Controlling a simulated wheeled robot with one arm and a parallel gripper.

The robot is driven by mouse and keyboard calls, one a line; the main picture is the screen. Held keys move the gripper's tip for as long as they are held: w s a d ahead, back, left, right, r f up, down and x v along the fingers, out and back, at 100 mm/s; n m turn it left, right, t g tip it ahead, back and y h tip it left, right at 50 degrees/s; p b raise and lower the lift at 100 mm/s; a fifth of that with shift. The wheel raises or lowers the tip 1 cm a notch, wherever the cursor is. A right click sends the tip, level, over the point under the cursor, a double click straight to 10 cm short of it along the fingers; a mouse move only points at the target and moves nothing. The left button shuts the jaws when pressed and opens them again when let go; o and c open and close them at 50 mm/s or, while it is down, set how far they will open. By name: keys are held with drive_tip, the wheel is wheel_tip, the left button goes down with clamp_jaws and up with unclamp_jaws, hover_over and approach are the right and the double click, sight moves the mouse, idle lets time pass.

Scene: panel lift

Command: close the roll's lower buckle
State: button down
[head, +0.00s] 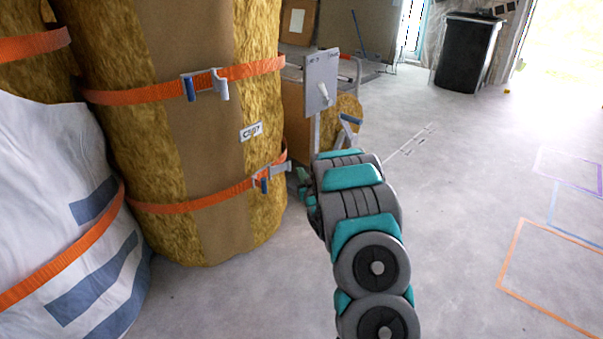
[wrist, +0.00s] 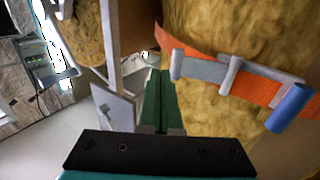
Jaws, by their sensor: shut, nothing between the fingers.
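The roll (head: 170,150) is a tall yellow wool bale with a brown paper band, girdled by orange straps. Its lower buckle (head: 279,169) sits on the lower orange strap (head: 195,202), at the roll's right side. In the wrist view the lower buckle (wrist: 207,71) shows grey metal parts on the strap and a blue grip (wrist: 291,108) at the right. I cannot tell whether its lever is fully down. My gripper (head: 303,183), partly hidden by my arm, is just right of the buckle. In the wrist view its green fingers (wrist: 158,100) are together and empty, left of the buckle and apart from it.
An upper buckle (head: 221,84) is on the upper strap. A grey panel (head: 321,80) on a stand is behind my gripper. A white wrapped bale (head: 60,190) stands at left. A black bin (head: 467,52) is far back. Floor at right is clear.

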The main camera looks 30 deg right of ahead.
drive_tip(key=s+d+p, duration=0.1)
drive_tip(key=s, duration=0.9)
drive_tip(key=shift+s+d, duration=0.4)
